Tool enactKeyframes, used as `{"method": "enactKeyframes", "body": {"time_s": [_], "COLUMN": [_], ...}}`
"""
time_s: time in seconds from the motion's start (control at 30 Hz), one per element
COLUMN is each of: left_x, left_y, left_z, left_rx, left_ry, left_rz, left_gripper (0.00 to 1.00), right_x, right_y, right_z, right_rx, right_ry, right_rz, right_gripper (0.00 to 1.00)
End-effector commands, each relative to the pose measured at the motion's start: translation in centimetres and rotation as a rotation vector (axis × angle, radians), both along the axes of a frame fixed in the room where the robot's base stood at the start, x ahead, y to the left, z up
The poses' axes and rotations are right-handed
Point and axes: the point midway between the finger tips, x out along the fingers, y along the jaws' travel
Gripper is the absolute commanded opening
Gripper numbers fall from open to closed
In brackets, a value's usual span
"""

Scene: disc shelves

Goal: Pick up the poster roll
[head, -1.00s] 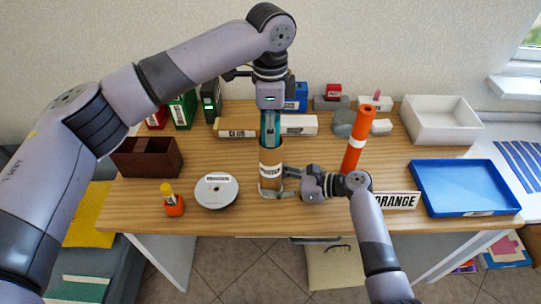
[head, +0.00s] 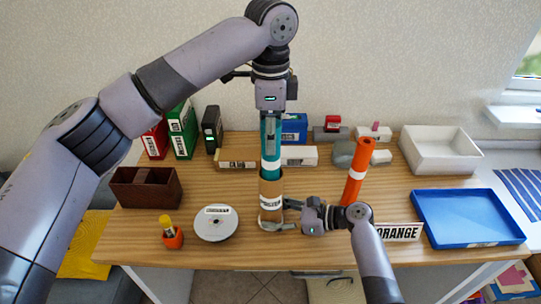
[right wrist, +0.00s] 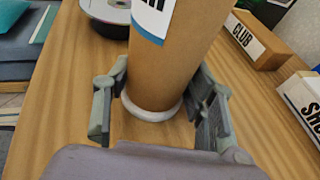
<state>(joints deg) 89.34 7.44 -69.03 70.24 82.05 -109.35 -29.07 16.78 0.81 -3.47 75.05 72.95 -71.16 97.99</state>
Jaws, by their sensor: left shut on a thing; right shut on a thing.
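A teal poster roll (head: 270,155) with a white band stands upright, its lower end hidden inside a brown cardboard tube (head: 271,192) with a printed label. My left gripper (head: 270,128) comes down from above and is shut on the roll's upper part. The tube stands on the table; its white-rimmed base shows in the right wrist view (right wrist: 185,70). My right gripper (head: 283,222) is shut on the tube near its base, with its fingers on both sides of it in the right wrist view (right wrist: 160,112). An orange roll (head: 355,185) with a white band stands to the right.
An ORANGE sign (head: 398,232), a blue tray (head: 468,217) and a white bin (head: 440,150) lie to the right. A disc stack (head: 216,223), an orange bottle (head: 171,236) and a brown box (head: 147,188) are at left. Boxes and binders line the back.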

Motion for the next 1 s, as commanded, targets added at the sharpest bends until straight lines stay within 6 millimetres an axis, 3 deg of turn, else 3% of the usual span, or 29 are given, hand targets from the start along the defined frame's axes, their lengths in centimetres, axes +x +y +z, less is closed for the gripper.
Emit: {"method": "enactKeyframes", "body": {"time_s": [0.03, 0.3, 0.5, 0.7, 1.0], "left_x": [0.0, 0.0, 0.0, 0.0, 0.0], "left_y": [-0.1, 0.0, 0.0, 0.0, 0.0], "left_z": [1.9, 11.7, 17.1, 19.8, 21.0], "left_rx": [-0.003, 0.003, 0.004, 0.005, 0.0], "left_ry": [-0.005, -0.009, -0.006, -0.001, -0.001], "left_rz": [0.0, 0.004, 0.004, 0.003, -0.001], "left_gripper": [0.02, 0.02, 0.02, 0.02, 0.02], "right_x": [0.0, 0.0, 0.0, 0.0, 0.0], "right_y": [0.0, 0.0, 0.0, 0.0, 0.0], "right_z": [-0.1, -0.1, -0.1, -0.1, -0.1], "right_rx": [-0.002, -0.001, -0.001, -0.001, -0.002], "right_ry": [0.002, 0.002, 0.003, 0.003, 0.002], "right_rz": [0.0, -0.001, 0.0, 0.0, 0.001], "right_gripper": [0.35, 0.35, 0.35, 0.35, 0.35]}}
